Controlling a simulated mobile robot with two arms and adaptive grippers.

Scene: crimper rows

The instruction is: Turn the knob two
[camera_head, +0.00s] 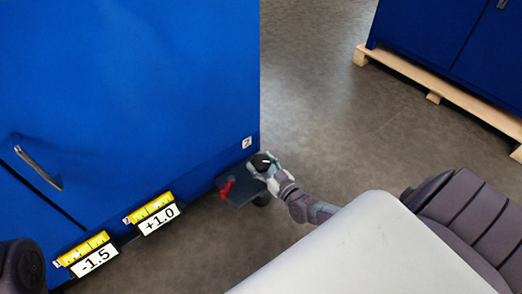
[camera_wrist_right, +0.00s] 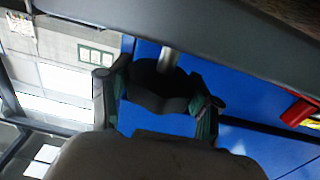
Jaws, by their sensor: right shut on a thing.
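The black knob (camera_head: 262,161) is on a dark bracket at the lower right corner of the blue cabinet, just below a small white label marked 2 (camera_head: 247,142). My right gripper (camera_head: 268,166) is shut on the knob. In the right wrist view the dark knob (camera_wrist_right: 158,88) sits between the two fingers of my right gripper (camera_wrist_right: 160,98), with a metal shaft (camera_wrist_right: 168,60) behind it. The knob's pointer and exact angle are hard to make out. My left gripper is not in view.
A red lever (camera_head: 227,188) is on the bracket beside the knob. Yellow scales with plates reading -1.5 (camera_head: 95,260) and +1.0 (camera_head: 159,219) run along the cabinet's lower edge. Another blue cabinet stands on a wooden pallet (camera_head: 440,88). Floor between them is clear.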

